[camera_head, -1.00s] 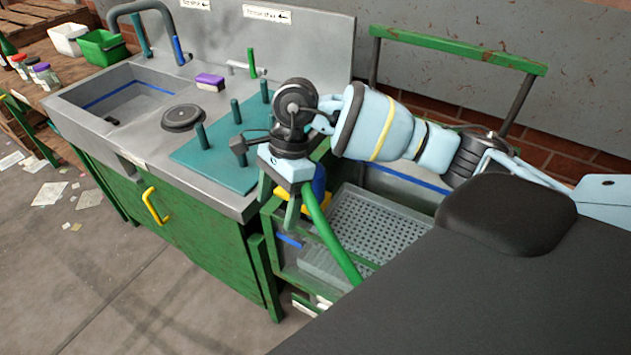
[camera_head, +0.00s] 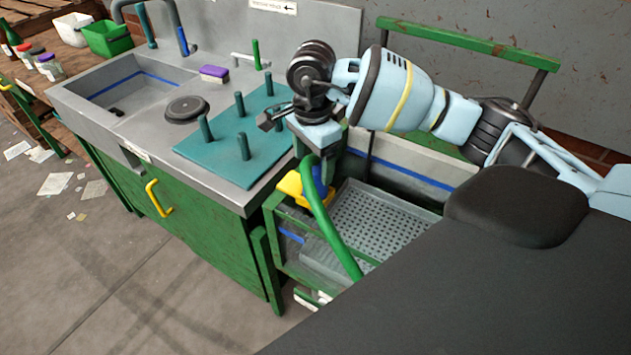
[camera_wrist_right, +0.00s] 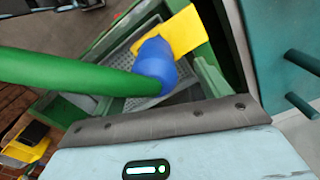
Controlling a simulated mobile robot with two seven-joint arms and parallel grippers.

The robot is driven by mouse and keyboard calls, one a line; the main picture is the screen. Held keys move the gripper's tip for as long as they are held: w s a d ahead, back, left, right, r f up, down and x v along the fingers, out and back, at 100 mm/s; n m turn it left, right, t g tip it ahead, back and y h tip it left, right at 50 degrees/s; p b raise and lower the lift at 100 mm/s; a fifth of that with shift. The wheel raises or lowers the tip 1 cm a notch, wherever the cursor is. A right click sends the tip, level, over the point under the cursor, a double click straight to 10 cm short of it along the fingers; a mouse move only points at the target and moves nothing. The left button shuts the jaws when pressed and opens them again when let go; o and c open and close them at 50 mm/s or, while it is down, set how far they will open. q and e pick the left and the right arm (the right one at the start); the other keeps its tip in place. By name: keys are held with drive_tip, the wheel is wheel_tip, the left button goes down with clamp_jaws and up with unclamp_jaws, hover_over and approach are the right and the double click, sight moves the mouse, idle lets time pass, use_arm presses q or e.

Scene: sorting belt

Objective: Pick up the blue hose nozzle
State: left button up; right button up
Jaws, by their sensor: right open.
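The blue hose nozzle (camera_head: 321,181) is at the upper end of a green hose (camera_head: 328,228), beside a yellow piece (camera_head: 290,184) at the rack's left end. In the right wrist view the blue nozzle (camera_wrist_right: 156,66) is seen close, in front of the yellow piece (camera_wrist_right: 186,32), with the green hose (camera_wrist_right: 70,74) running left. My right gripper (camera_head: 318,164) is open and points down just above the nozzle and hose top; contact cannot be told. It partly hides the nozzle in the head view. My left gripper is out of view.
A grey perforated tray (camera_head: 385,225) sits in the green-framed rack right of the steel sink counter (camera_head: 135,112). A teal peg board (camera_head: 222,158) with upright pegs lies on the counter, close left of my gripper. A green rail (camera_head: 465,42) stands behind my right arm.

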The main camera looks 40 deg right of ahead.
sight(315, 179)
drive_tip(key=f, duration=0.5)
drive_tip(key=shift+s+p, duration=0.3)
drive_tip(key=shift+s, duration=0.1)
drive_tip(key=c, duration=1.3)
drive_tip(key=shift+o, duration=0.2)
drive_tip(key=shift+r, duration=0.15)
wheel_tip(315, 179, up, 10)
drive_tip(key=shift+f, duration=0.1)
drive_tip(key=o, duration=0.6)
drive_tip(key=shift+c, duration=1.4)
